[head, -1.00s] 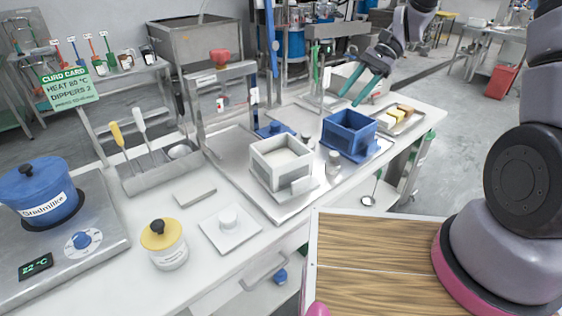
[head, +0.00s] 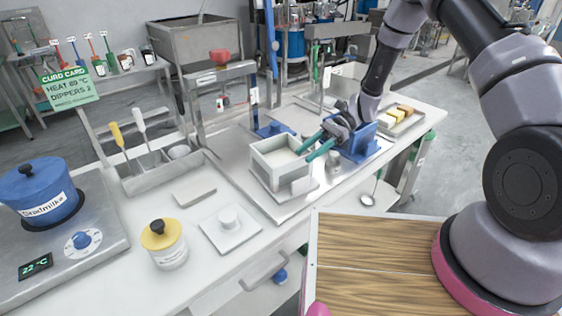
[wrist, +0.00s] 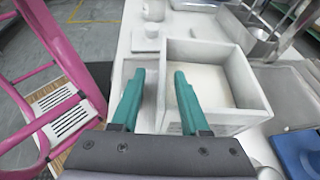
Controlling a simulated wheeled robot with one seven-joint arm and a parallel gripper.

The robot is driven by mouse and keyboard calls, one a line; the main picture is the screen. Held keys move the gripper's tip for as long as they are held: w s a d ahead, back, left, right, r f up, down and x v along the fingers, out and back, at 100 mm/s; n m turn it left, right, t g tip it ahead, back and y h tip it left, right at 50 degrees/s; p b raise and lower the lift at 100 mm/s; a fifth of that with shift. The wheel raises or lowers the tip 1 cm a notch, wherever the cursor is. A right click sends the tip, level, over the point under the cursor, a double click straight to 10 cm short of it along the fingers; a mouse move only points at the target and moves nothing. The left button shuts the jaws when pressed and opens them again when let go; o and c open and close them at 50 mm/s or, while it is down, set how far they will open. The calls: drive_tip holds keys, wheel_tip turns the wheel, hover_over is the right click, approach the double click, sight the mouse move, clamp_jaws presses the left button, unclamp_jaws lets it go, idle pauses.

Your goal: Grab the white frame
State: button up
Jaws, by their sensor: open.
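The white frame (head: 264,170) is an open-topped square box with pale contents, standing on the metal tray on the counter. It also shows in the wrist view (wrist: 245,87), just ahead and to the right. My gripper (head: 313,147) has green fingers and is at the frame's right side, level with or just above its rim.
A blue frame (head: 362,137) stands right of the white one, partly hidden by my gripper. A small metal cylinder (head: 333,161) stands close by. A white lidded square (head: 230,228) and a yellow-lidded jar (head: 165,243) are in front left. A metal stand (head: 224,75) rises behind.

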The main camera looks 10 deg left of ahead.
sight(295, 160)
drive_tip(key=x, duration=0.5)
drive_tip(key=shift+a+r, duration=0.1)
drive_tip(key=shift+a, duration=0.2)
clamp_jaws()
idle(1.1)
